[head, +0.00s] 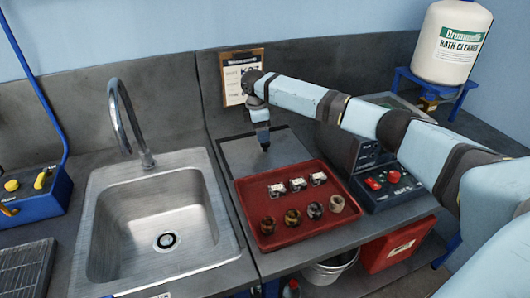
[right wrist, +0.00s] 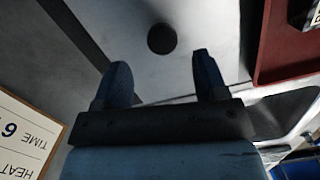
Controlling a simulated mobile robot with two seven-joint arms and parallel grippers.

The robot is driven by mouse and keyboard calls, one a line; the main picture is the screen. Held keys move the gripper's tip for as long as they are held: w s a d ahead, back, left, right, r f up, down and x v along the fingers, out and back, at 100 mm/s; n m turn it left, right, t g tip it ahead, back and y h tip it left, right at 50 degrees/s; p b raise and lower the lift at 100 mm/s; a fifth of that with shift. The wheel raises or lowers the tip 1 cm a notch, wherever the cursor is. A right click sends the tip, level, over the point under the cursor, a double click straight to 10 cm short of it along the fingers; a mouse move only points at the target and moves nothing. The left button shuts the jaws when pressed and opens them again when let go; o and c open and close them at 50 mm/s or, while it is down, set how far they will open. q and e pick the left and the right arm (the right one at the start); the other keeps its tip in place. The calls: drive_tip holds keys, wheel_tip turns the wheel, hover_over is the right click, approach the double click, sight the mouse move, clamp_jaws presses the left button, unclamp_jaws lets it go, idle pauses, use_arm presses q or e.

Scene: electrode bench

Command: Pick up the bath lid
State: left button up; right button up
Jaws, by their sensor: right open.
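The bath lid (head: 236,152) is a flat grey plate lying behind the red tray, beside the sink. In the right wrist view the lid (right wrist: 205,30) is a pale grey plate with a round dark knob (right wrist: 162,38). My right gripper (head: 265,146) points down over the lid and hides part of it in the head view. In the right wrist view its two fingers (right wrist: 163,76) are apart with nothing between them, and the knob lies just beyond the fingertips, roughly centred. I cannot tell the exact height above the knob. My left gripper is not in view.
A red tray (head: 240,190) with several small parts stands in front of the lid. A control box with red knobs (head: 385,183) stands to the right. A sink (head: 105,225) with a tall tap (head: 122,110) is at the left. A notice board (head: 232,80) leans on the back wall.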

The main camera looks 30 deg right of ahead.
drive_tip(key=f, duration=0.3)
drive_tip(key=d+f, duration=0.1)
drive_tip(key=shift+s+f, duration=0.15)
drive_tip(key=shift+s, duration=0.25)
drive_tip(key=shift+f, duration=0.4)
drive_tip(key=shift+r, duration=0.1)
clamp_jaws()
wheel_tip(320, 180, up, 24)
drive_tip(key=p, duration=0.6)
drive_tip(key=shift+f, duration=0.25)
